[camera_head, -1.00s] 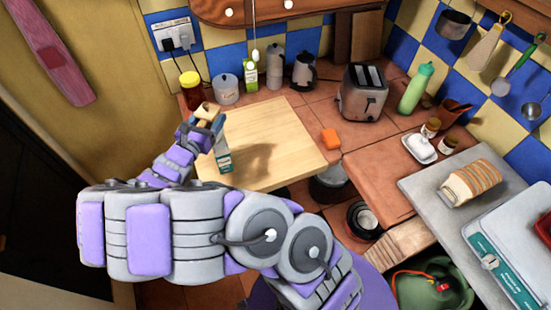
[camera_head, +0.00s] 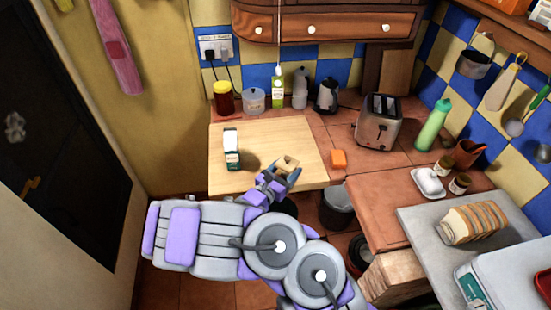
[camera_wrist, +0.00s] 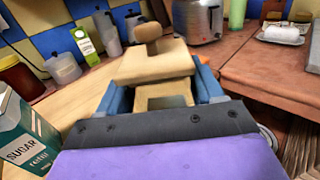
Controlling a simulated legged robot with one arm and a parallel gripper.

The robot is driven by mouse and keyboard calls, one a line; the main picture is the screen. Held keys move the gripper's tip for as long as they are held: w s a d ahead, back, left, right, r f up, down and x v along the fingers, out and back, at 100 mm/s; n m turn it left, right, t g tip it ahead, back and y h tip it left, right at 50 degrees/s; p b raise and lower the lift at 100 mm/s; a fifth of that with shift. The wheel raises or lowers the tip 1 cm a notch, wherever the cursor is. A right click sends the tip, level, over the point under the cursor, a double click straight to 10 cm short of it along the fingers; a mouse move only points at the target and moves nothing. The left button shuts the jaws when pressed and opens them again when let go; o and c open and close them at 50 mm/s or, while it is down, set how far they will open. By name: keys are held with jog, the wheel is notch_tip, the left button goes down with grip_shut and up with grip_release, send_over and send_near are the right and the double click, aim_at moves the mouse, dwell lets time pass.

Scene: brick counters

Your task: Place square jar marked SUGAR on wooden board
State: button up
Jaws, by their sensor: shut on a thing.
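My gripper (camera_head: 283,172) is shut on a square, light wooden jar (camera_head: 287,163) with a knobbed lid. In the wrist view the jar (camera_wrist: 152,66) sits between my blue fingers (camera_wrist: 163,90); no marking on it is visible. It is over or near the front right part of the pale wooden board (camera_head: 225,178); I cannot tell if it touches. A white and green carton (camera_head: 231,148) stands on the board, left of my gripper. In the wrist view this carton (camera_wrist: 25,140) reads "SUGAR refill".
Behind the board stand a red-brown jar with a yellow lid (camera_head: 223,98), a white canister (camera_head: 253,100) and a green carton (camera_head: 278,92). An orange block (camera_head: 338,159) lies by the board's right edge. A toaster (camera_head: 380,122) stands further right. The board's middle is clear.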

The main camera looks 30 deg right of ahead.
jog(key=w+d+f+b, duration=0.1)
jog(key=w, duration=0.4)
jog(key=w+d+f+b, duration=0.1)
jog(key=w+d+f, duration=0.1)
jog(key=w, duration=0.3)
jog(key=w+d+f+b, duration=0.1)
jog(key=w+f, duration=0.1)
jog(key=w, duration=0.3)
jog(key=shift+d, duration=0.3)
jog(key=shift+s+a, duration=0.1)
jog(key=o, duration=1.2)
jog(key=shift+a, duration=0.3)
jog(key=shift+c, duration=0.2)
jog(key=shift+o, duration=0.7)
jog(key=shift+d, duration=0.3)
